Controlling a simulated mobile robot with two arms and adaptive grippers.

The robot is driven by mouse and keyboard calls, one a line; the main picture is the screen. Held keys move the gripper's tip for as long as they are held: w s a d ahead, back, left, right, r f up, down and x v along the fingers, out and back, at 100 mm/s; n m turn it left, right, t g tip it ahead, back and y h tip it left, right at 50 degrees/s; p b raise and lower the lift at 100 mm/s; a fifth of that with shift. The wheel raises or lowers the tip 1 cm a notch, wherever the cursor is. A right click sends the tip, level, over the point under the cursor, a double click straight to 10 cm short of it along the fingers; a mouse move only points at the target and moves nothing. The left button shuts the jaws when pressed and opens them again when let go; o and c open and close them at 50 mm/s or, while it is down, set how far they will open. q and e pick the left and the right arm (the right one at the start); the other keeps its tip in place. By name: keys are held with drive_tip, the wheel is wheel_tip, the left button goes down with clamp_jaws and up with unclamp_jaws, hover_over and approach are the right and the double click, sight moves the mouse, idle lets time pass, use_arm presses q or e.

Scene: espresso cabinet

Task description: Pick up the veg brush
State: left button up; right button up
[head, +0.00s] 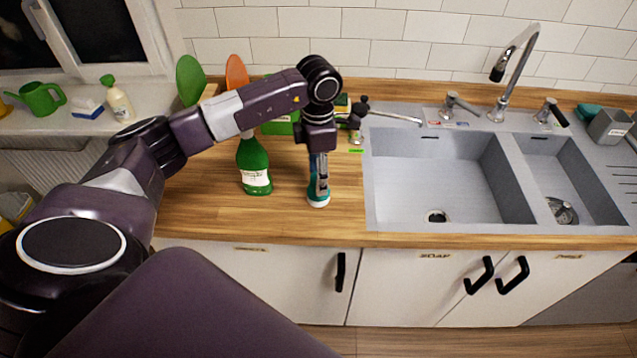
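The veg brush (319,200) looks like a small teal piece with a white lower end, on the wooden counter just left of the sink. My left gripper (319,185) points straight down over it, its fingers at the brush's upper part. The fingers hide much of the brush and show nearly edge-on, so I cannot tell whether they are closed on it. The brush's lower end appears at counter level. My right gripper is not in view.
A green spray bottle (254,165) stands just left of the brush. Green and orange boards (236,72) stand behind my arm. The grey double sink (372,200) with its taps lies to the right. The counter in front of the bottle is clear.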

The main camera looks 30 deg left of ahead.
use_arm(q)
drive_tip(key=shift+f, duration=0.65)
drive_tip(key=c, duration=1.3)
drive_tip(key=shift+o, duration=0.2)
drive_tip(key=shift+r, duration=0.15)
wheel_tip(320, 180, up, 10)
drive_tip(key=b, duration=0.3)
drive_tip(key=shift+w+d, duration=0.1)
drive_tip(key=shift+w, duration=0.05)
wheel_tip(320, 180, up, 10)
